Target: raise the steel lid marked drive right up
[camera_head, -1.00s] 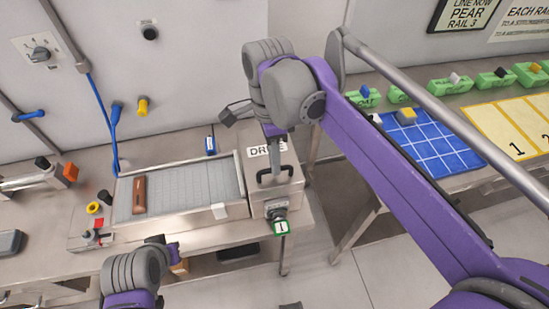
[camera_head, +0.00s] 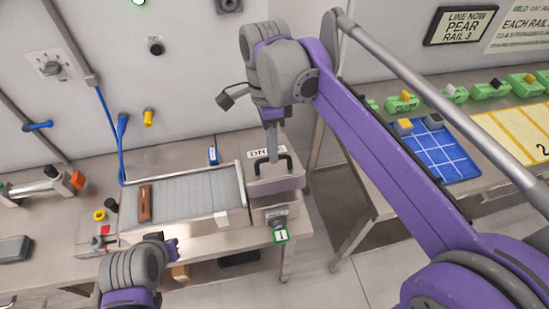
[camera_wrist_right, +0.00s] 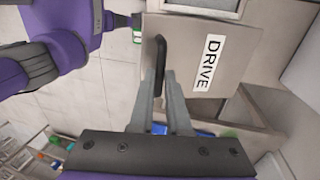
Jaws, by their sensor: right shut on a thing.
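The steel lid marked DRIVE (camera_wrist_right: 215,45) fills the upper middle of the right wrist view, with a black bar handle (camera_wrist_right: 160,55) on it. In the head view the lid (camera_head: 262,187) is at the right end of the bench, partly behind my right gripper (camera_head: 272,158). My right gripper (camera_wrist_right: 163,82) is shut on the handle. The lid looks lifted off its box; an open box edge (camera_wrist_right: 245,112) shows beneath it in the wrist view. Its exact tilt is hard to tell. My left gripper (camera_head: 172,246) is low over the bench front; its jaws are unclear.
A grey conveyor bed (camera_head: 195,200) with a brown block (camera_head: 145,203) lies left of the lid. A second bench with a blue grid mat (camera_head: 440,155) stands to the right. The wall is behind.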

